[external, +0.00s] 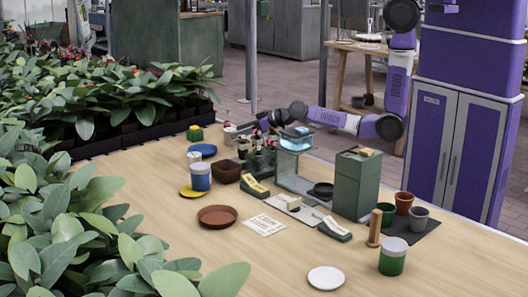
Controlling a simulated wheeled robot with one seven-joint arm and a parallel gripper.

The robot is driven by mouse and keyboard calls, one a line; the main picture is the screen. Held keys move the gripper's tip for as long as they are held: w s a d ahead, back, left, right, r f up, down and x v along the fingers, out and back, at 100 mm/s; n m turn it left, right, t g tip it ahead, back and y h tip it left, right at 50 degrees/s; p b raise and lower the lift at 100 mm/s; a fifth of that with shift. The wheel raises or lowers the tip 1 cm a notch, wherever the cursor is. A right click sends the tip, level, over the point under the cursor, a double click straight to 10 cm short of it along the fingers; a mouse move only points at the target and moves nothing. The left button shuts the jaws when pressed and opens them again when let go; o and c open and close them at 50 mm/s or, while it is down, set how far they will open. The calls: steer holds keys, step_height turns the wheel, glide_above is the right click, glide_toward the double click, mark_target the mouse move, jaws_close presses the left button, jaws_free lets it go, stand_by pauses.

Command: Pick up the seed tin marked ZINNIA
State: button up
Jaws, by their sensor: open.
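No label reading ZINNIA can be made out, so I cannot tell which tin is the marked one. A blue and white tin (200,178) stands at the table's left, by a yellow saucer. A green and white tin (392,257) stands at the front right. A small green and yellow container (195,133) stands at the back left. My gripper (266,122) is above the table's back, near the potted seedlings, small and partly lost among them. It is open, and I see nothing held in it.
A clear glass box (294,163) and a tall green box (356,184) stand mid-table. A brown saucer (217,216), a paper sheet (262,225) and a white plate (326,278) lie nearer. Pots stand on a dark mat (411,228). Leafy plants (70,220) crowd the left.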

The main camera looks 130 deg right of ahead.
steer(key=shift+x, duration=2.5)
steer(key=c, duration=1.4)
steer(key=shift+r, duration=0.1)
steer(key=shift+c, duration=0.2)
